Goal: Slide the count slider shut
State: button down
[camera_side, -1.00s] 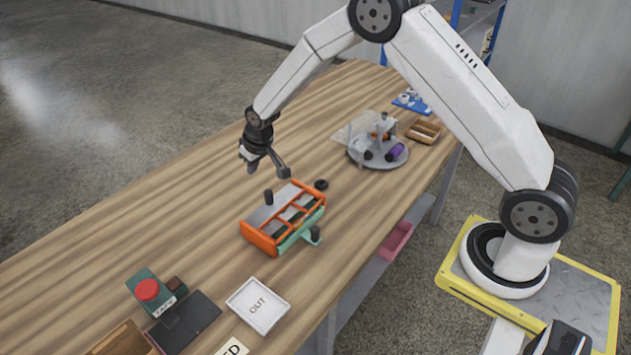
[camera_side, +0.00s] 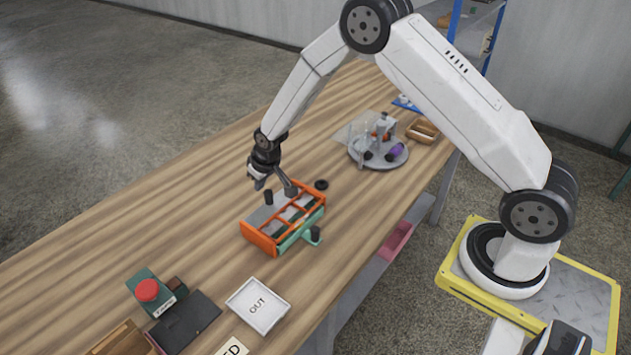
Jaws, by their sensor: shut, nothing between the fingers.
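An orange-framed box (camera_side: 262,241) sits on the table below my arm, with several compartments along its top. A grey plate (camera_side: 259,217) with an upright black knob (camera_side: 268,197) lies along its left side. A teal slide (camera_side: 297,236) with a black knob (camera_side: 315,234) sticks out at its right front. I cannot tell which is the count slider. My gripper (camera_side: 275,187) is shut and empty, low over the box's far left end, close behind the upright knob. Whether it touches the box or knob is unclear.
A small black round piece (camera_side: 321,185) lies behind the box. A white OUT tray (camera_side: 258,305) and a red button unit (camera_side: 148,290) stand in front. A round grey tray (camera_side: 378,160) with several items and a wooden tray (camera_side: 422,131) stand farther back. The table left of the box is clear.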

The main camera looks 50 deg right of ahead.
aim_at(271, 195)
jog(key=shift+s, duration=0.3)
jog(key=shift+s, duration=1.95)
jog(key=shift+w+f, duration=0.1)
jog(key=shift+w, duration=1.95)
jog(key=v, duration=1)
